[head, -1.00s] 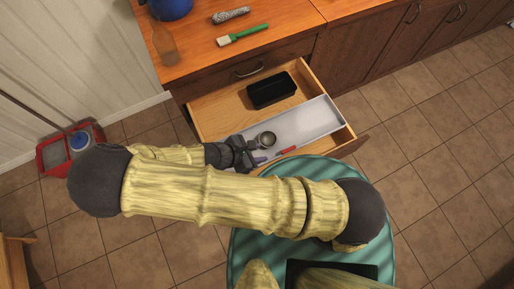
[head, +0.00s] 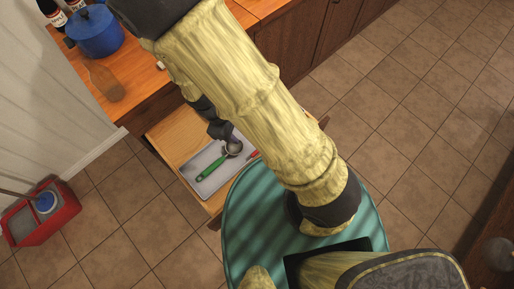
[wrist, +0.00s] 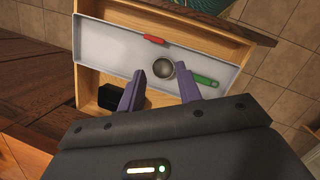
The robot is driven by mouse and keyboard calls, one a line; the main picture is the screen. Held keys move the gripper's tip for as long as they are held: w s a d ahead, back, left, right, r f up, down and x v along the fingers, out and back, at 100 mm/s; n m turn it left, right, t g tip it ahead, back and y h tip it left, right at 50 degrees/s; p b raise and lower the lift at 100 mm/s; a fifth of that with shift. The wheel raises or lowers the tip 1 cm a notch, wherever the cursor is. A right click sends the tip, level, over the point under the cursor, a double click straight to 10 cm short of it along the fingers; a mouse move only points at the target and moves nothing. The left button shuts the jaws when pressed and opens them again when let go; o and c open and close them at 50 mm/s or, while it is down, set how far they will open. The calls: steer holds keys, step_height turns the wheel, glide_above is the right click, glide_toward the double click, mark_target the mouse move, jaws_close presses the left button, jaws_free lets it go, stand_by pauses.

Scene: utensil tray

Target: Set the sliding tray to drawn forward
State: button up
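The sliding tray is a long shallow pale grey tray (wrist: 105,45) (head: 192,172) inside the open wooden drawer (wrist: 92,88). In the wrist view it lies along the drawer's front side, with bare drawer floor behind it. A round metal bowl-shaped utensil (wrist: 163,69), a green handle (wrist: 207,81) and a red-handled item (wrist: 155,40) lie in the tray. My gripper (wrist: 170,75) is open and empty, its purple fingers apart above the tray with the round utensil between them in view. I cannot tell whether they touch anything. My arm hides much of the drawer in the head view.
A black box (wrist: 108,97) lies on the drawer floor behind the tray. The counter carries a blue pot (head: 95,32) and a brown bottle (head: 104,82). A red bucket (head: 45,213) stands on the floor at left.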

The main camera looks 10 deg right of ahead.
steer(key=w+d+r+m+t+y, duration=0.3)
steer(key=d+r+m, duration=0.9)
steer(key=d+r, duration=0.2)
steer(key=shift+w+r, duration=0.15)
steer(key=shift+r, duration=0.5)
steer(key=shift+d, duration=0.2)
